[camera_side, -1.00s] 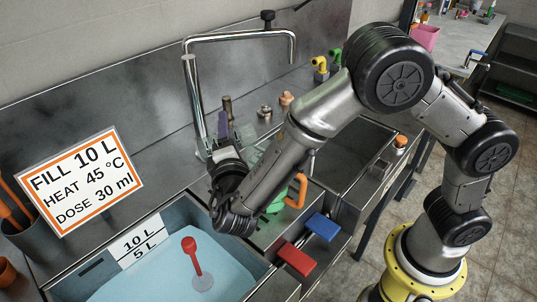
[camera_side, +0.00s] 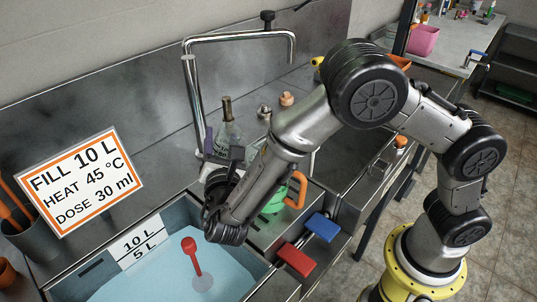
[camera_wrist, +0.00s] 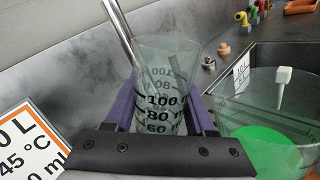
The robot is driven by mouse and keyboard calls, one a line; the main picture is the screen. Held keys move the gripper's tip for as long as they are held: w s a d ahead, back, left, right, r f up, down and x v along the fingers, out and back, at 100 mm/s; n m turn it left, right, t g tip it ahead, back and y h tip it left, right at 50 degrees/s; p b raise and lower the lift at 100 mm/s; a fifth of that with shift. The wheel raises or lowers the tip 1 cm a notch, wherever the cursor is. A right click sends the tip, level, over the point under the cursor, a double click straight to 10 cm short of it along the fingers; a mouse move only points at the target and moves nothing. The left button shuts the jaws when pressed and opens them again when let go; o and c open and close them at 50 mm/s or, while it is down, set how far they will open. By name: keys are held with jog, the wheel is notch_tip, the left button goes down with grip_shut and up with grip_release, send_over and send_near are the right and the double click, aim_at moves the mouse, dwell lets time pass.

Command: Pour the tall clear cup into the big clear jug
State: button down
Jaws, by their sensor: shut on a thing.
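In the side view my gripper (camera_side: 222,160) is above the back edge of the blue-water tank, and the cup is hard to make out there. The big clear jug (camera_wrist: 225,112), with green liquid low inside, is right of the cup and apart from it. Its orange handle (camera_side: 297,190) shows in the side view.
The blue-water tank (camera_side: 150,280) holds a red-handled tool (camera_side: 192,255). A steel tap (camera_side: 190,85) rises behind my gripper. A sign (camera_side: 80,178) is at left. Red (camera_side: 295,260) and blue (camera_side: 322,227) blocks are at front.

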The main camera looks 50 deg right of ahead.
jog(key=shift+w+a+f+n, duration=0.25)
jog(key=shift+a+f+n, duration=0.05)
jog(key=shift+f+n, duration=0.6)
jog(key=shift+w+a+f+n, duration=0.3)
jog(key=shift+a+f+n, duration=0.05)
jog(key=shift+f+n, duration=0.55)
jog(key=shift+w+a+f+n, duration=0.25)
jog(key=shift+a+f+n, duration=0.05)
jog(key=shift+f+n, duration=0.55)
